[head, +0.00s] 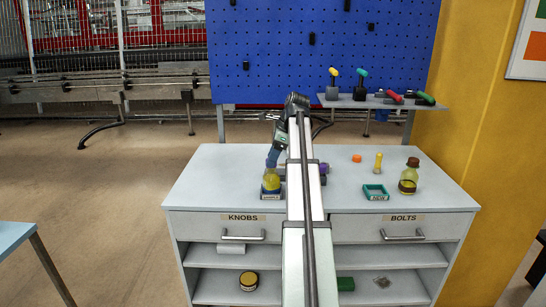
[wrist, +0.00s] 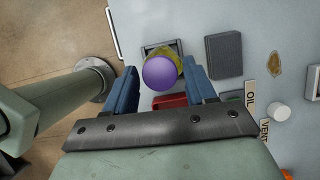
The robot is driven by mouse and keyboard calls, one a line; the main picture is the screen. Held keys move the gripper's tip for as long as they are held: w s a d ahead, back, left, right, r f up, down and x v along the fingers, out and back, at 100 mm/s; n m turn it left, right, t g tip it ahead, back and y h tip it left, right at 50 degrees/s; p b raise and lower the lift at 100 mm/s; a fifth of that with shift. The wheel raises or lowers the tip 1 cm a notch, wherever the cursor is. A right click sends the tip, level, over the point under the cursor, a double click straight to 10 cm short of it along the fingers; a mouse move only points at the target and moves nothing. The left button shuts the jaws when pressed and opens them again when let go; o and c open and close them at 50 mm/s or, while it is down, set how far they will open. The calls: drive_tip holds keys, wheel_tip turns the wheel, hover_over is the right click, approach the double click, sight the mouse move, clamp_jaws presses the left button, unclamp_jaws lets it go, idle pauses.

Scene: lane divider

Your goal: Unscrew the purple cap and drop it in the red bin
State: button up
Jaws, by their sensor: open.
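The purple cap (wrist: 160,73) shows in the wrist view as a round top over a yellow body in a square dark holder. In the head view, the yellow bottle (head: 271,183) stands upright on the cabinet top, its cap hidden by my gripper (head: 272,164). My gripper also shows in the wrist view (wrist: 159,67), its blue fingers open on either side of the cap with gaps; I cannot tell their exact height against it. A red object, probably the bin (wrist: 168,101), lies partly hidden below the cap; my arm hides it in the head view.
A purple item (head: 323,169), an orange cap (head: 356,158), a yellow peg (head: 378,162), a teal tray (head: 375,192) and a brown-capped bottle (head: 409,177) stand right of my arm. A grey block (wrist: 223,55) and white knob (wrist: 280,110) are right of my fingers.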

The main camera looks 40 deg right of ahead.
drive_tip(key=shift+m, duration=0.9)
drive_tip(key=shift+a, duration=0.1)
drive_tip(key=shift+m+t+h, duration=0.3)
drive_tip(key=shift+m+h, duration=0.2)
drive_tip(key=shift+m, duration=0.3)
drive_tip(key=shift+s, duration=0.1)
drive_tip(key=shift+a+m, duration=0.1)
drive_tip(key=shift+m, duration=0.5)
drive_tip(key=shift+m+h, duration=0.3)
drive_tip(key=shift+m+h, duration=0.4)
drive_tip(key=shift+m, duration=0.5)
drive_tip(key=shift+t, duration=0.3)
